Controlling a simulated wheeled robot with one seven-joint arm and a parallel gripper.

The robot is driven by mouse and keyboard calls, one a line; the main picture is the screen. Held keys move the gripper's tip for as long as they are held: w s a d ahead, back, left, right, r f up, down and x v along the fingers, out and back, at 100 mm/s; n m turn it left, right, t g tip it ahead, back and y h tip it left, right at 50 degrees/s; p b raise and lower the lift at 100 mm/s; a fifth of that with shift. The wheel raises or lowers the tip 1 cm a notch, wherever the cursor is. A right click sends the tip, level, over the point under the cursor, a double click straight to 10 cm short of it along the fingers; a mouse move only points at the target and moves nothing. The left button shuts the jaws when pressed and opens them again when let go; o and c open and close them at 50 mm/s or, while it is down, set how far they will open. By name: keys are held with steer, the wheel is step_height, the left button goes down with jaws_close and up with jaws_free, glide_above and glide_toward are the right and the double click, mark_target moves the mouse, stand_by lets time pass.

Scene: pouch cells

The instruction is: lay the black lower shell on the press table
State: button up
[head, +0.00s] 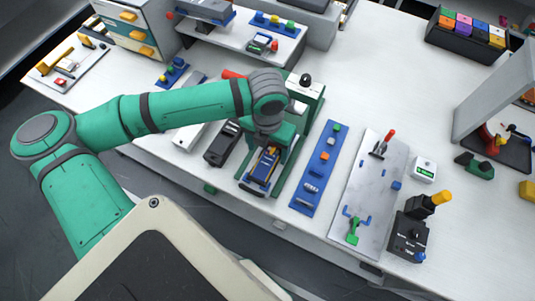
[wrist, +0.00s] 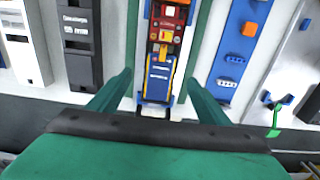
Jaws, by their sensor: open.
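A long black piece with pale lettering (wrist: 82,42) lies left of my gripper in the wrist view. It also shows in the head view (head: 222,143) and looks like the black lower shell, though I cannot be sure. My gripper (wrist: 160,78) is open, its green fingers apart on either side of a blue, yellow and red assembly (wrist: 159,76). The head view shows this assembly (head: 262,168) below my wrist, at the front of the green press (head: 311,97). I cannot tell whether the fingers touch it. My arm hides part of the press and its table.
A blue strip with small parts (head: 319,168) lies right of the press. Beyond it are a grey board with a red-handled tool (head: 372,180) and a black box with a yellow knob (head: 408,236).

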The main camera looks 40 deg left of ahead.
step_height(320, 180, up, 6)
steer(key=shift+f, duration=0.15)
stand_by(0.8)
